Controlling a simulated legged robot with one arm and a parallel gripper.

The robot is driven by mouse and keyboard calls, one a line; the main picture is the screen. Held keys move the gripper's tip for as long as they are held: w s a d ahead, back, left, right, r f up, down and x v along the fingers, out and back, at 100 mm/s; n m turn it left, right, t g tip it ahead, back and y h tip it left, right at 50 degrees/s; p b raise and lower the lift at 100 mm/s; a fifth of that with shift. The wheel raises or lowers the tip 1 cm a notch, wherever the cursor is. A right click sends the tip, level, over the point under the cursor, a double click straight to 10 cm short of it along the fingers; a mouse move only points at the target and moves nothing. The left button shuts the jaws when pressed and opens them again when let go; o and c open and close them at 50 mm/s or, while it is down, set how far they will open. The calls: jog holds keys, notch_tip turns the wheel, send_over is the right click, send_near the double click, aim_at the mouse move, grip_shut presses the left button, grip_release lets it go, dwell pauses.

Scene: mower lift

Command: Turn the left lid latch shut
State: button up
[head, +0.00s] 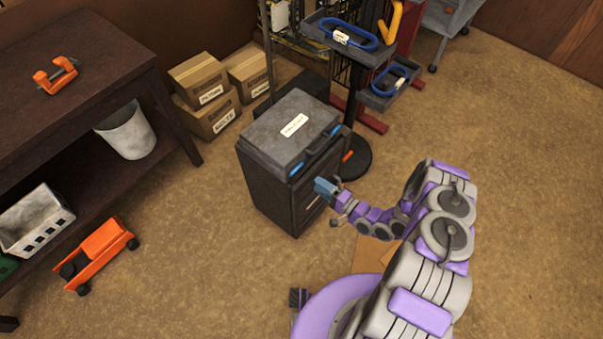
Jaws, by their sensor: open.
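A dark grey case (290,125) with a white label lies flat on top of a dark cabinet (265,195). Its lid looks closed. Two blue latches sit along its front edge: the left lid latch (296,168) near the front left corner and the right latch (335,131) farther back. A dark handle lies between them. My gripper (329,192) is open, in front of the cabinet's front face, below and to the right of the left latch. It appears apart from the latch. How far the latch is turned is too small to tell.
Cardboard boxes (208,98) stand behind the cabinet. A dark stand with trays (350,40) rises behind it on the right. A workbench (60,110) runs along the left, with an orange cart (98,252) on the floor by it. Floor to the right is clear.

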aim_at(298, 171)
jog(key=b+x, duration=0.1)
jog(key=x, duration=0.8)
jog(key=shift+a+b, duration=0.2)
jog(key=shift+b, duration=0.1)
jog(key=shift+w+d, duration=0.1)
jog(key=shift+d, duration=0.25)
jog(key=shift+c, duration=0.3)
jog(key=shift+a, duration=0.3)
jog(key=c, duration=0.6)
jog(key=shift+d, duration=0.1)
grip_shut()
